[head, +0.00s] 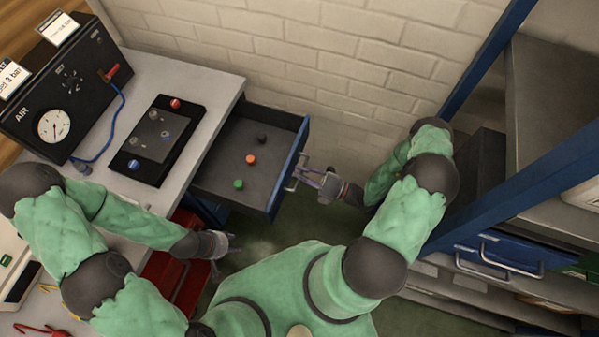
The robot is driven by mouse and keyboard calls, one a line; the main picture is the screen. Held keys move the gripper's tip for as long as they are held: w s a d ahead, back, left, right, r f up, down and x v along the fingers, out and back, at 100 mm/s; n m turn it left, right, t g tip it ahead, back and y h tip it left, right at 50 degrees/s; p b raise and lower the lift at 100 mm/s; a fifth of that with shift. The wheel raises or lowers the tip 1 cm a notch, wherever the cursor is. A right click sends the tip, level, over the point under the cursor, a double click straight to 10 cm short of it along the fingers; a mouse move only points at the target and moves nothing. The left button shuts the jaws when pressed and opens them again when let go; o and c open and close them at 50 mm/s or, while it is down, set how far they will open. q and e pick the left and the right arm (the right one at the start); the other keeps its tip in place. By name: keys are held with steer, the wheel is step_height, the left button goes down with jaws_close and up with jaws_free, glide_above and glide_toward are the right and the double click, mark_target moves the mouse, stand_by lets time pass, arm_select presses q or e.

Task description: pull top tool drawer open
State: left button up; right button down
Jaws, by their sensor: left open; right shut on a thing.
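The top tool drawer (219,169) is pulled out from under the bench, with its dark inside in view. Its blue front faces right and carries a metal handle (293,173). A green, an orange and a black small piece lie inside it. My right gripper (303,175) is at the drawer front, shut on the handle. The fingertips are small in the head view, so the exact grip is hard to see. My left gripper (222,247) is open and empty, low in front of the bench, apart from the drawer.
The bench (211,84) bears a black AIR box (85,75) with a gauge and a black panel (157,140) with knobs. A red cabinet (172,281) stands below my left arm. A blue-framed shelf with a blue drawer (497,252) is at the right. A brick wall is behind.

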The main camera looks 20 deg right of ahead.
steer(key=c, duration=1.4)
jaws_free()
steer(key=shift+c, duration=0.2)
steer(key=shift+r, duration=0.1)
